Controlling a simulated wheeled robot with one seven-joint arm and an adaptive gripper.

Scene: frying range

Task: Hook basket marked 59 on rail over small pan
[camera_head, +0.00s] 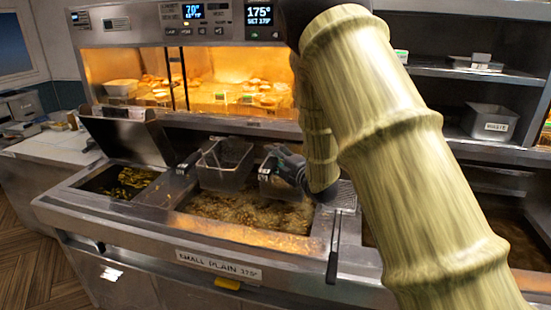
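The left basket (225,165) is upright above the oil, against the back rail area. The right basket (275,187) is beside it, partly hidden by my gripper (284,160). Small tags show near both baskets, but their numbers are too small to read. My dark gripper is at the right basket's top, and its fingers are too small and overlapped to show their closure. Most of the rail is hidden.
A pan with dark food (125,182) sits left under a raised metal lid (130,138). A lit warming cabinet (190,75) is behind. My arm hides much of the right side.

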